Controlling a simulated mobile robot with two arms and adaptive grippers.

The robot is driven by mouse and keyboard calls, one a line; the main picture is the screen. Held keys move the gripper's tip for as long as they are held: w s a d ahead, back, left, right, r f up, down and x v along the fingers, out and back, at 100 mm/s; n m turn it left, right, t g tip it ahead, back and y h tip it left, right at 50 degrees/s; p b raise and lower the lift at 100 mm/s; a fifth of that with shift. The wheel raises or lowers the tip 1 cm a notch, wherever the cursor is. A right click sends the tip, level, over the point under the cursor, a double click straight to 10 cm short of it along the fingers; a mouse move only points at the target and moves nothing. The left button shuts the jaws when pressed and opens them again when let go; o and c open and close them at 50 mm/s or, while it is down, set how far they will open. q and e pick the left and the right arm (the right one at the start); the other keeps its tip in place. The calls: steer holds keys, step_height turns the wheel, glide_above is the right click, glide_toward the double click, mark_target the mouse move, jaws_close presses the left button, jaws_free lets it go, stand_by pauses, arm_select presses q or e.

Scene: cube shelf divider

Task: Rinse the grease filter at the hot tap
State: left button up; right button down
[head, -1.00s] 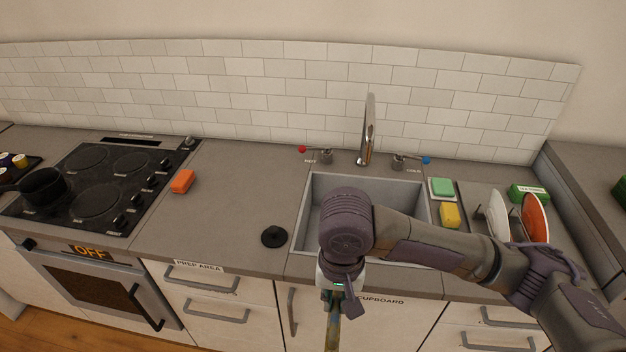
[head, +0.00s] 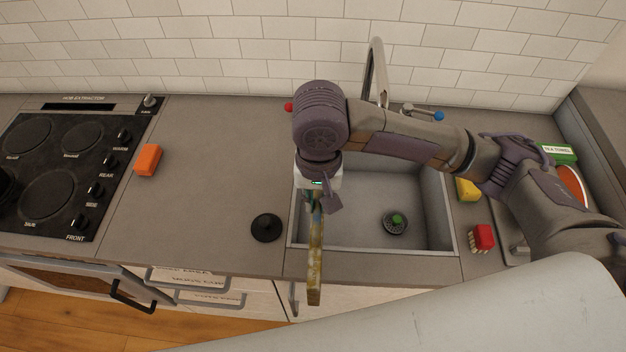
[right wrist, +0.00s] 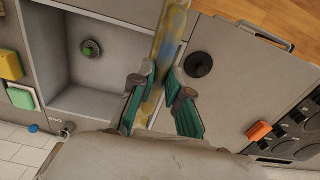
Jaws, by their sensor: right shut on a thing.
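The grease filter (head: 315,262) shows nearly edge-on as a narrow, yellow-brown stained slab. My right gripper (head: 314,204) is shut on one end of it. The filter lies across the sink's front left edge in the head view; its height above the counter is unclear. In the right wrist view the filter (right wrist: 172,32) sits between the green fingers (right wrist: 160,85). The hot tap's red knob (head: 288,106) is behind the sink, partly hidden by my right arm. The spout (head: 376,70) rises behind the sink (head: 360,232). My left gripper is not in view.
A strainer with a green knob (head: 396,221) lies in the sink. A black plug (head: 266,228) sits left of it. A red brush (head: 482,238) and yellow sponge (head: 467,190) stand right. An orange block (head: 148,160) lies near the hob (head: 60,165). The left counter is mostly clear.

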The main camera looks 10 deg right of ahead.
arm_select(q)
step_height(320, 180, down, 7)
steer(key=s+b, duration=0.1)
steer(key=b, duration=0.6)
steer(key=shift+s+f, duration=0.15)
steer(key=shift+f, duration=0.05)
arm_select(e)
steer(key=w+d+f, duration=0.1)
steer(key=d, duration=0.5)
steer(key=w+d+f, duration=0.1)
steer(key=w+d, duration=0.1)
steer(key=d, duration=0.5)
steer(key=shift+w+d+f, duration=0.25)
steer(key=shift+f, duration=0.05)
